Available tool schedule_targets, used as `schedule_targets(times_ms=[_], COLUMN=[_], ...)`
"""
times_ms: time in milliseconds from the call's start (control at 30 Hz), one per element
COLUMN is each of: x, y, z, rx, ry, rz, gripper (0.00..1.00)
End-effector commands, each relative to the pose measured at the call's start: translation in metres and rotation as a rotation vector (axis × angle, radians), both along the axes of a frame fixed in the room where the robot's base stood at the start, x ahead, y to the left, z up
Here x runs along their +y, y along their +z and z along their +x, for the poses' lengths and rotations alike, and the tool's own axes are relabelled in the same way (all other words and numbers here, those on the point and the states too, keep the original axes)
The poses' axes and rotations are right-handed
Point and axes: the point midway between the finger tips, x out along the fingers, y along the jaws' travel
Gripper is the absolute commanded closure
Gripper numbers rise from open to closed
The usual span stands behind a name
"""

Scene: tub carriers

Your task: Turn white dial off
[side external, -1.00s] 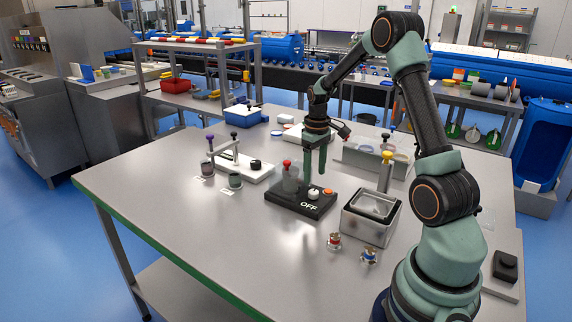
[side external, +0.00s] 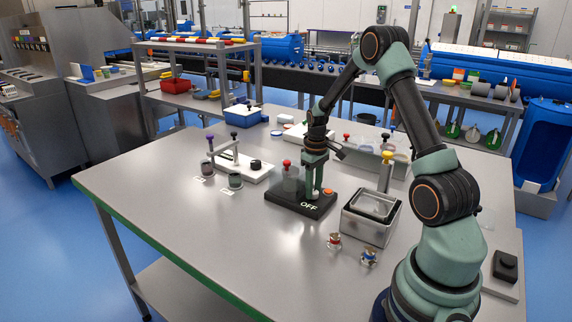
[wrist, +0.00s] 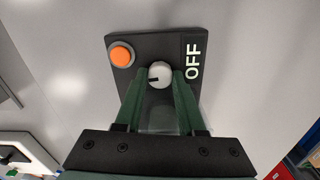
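The white dial (wrist: 160,73) is a round knob on a black base plate (wrist: 143,46) with white OFF lettering (wrist: 193,61) on it. The dial has a short dark mark that points left in the wrist view, away from the lettering. My gripper (wrist: 161,76) is down over the plate with one finger on each side of the dial. The fingers look open with a slim gap to the dial; contact is hard to judge. In the side view, my gripper (side external: 314,194) hides most of the dial, and the OFF lettering (side external: 309,205) shows in front.
An orange button (wrist: 121,56) shares the plate. A red-topped clear piece (side external: 288,176) stands on the plate's left. A metal tub (side external: 370,219) stands close on the right, with two small valve-like pieces (side external: 335,240) in front. The table's front left is clear.

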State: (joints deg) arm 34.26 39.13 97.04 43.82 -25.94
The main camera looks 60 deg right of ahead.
Motion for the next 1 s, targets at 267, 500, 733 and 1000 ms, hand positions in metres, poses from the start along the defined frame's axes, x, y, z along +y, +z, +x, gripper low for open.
schedule_targets(times_ms=[267, 500, 733, 1000], x=[0.0001, 0.0000, 0.0000, 0.0000], y=[0.0006, 0.0008, 0.0009, 0.0012], z=[0.0002, 0.0002, 0.0003, 0.0003], rx=[0.000, 0.000, 0.000, 0.000], ry=[-0.107, -0.133, -0.133, -0.132], rz=[0.000, 0.000, 0.000, 0.000], gripper=[1.00, 1.00, 0.31, 0.31])
